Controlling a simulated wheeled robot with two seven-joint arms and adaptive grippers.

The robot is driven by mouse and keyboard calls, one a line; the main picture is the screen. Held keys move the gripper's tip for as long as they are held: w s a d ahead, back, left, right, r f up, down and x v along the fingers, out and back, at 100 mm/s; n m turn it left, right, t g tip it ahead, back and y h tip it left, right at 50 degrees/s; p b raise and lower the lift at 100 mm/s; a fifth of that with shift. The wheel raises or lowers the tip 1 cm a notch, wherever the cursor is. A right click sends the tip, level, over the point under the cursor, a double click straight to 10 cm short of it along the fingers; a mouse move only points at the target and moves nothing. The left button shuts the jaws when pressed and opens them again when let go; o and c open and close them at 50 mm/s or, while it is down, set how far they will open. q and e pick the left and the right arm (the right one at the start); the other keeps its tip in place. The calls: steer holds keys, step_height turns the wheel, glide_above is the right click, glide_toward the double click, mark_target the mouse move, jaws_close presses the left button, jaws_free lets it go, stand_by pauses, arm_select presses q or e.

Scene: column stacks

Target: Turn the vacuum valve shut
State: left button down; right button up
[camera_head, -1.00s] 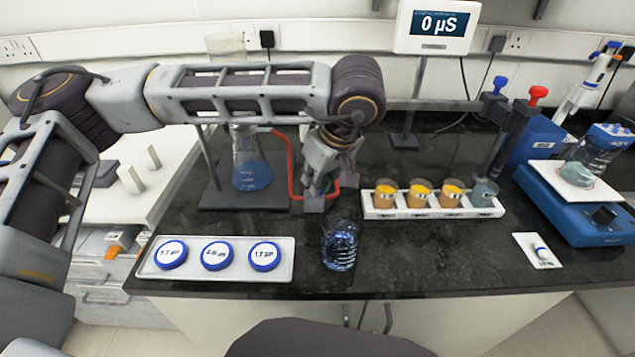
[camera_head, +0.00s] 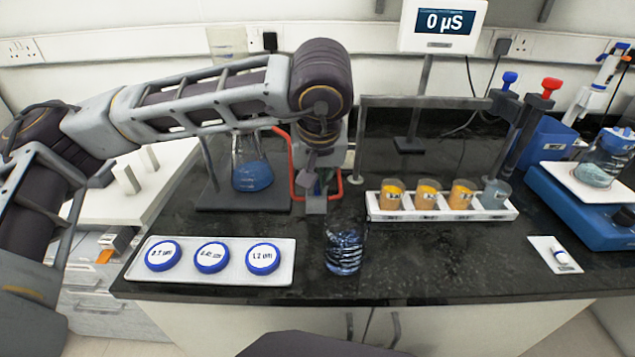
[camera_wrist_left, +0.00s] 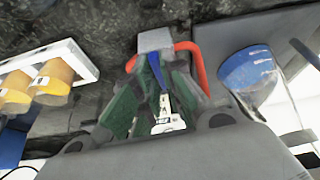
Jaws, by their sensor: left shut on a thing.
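The vacuum valve is a small grey block (camera_head: 316,206) on the bench, with red tubing running to it. The wrist view shows the block (camera_wrist_left: 153,40) beyond my fingertips, with a blue lever (camera_wrist_left: 156,72) and a white labelled piece between the green finger pads. My left gripper (camera_head: 318,188) points down over the valve and is shut on the lever; it also shows in the left wrist view (camera_wrist_left: 155,90). My gripper and wrist hide much of the valve in the head view. My right gripper is not in view.
A flask of blue liquid (camera_head: 250,172) stands on a dark base behind left. A glass beaker (camera_head: 344,250) stands just in front of the valve. A white rack (camera_head: 440,213) with several cups is to the right, a tray (camera_head: 210,278) with three blue-rimmed discs front left.

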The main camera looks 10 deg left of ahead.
arm_select(q)
steer(key=shift+m, duration=0.3)
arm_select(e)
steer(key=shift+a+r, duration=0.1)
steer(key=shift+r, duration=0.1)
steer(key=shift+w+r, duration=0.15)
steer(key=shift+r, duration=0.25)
arm_select(q)
steer(key=c, duration=1.5)
jaws_free()
steer(key=shift+r, duration=0.1)
steer(key=shift+a+v, duration=0.2)
steer(key=shift+v, duration=5.7)
steer(key=shift+s, duration=0.15)
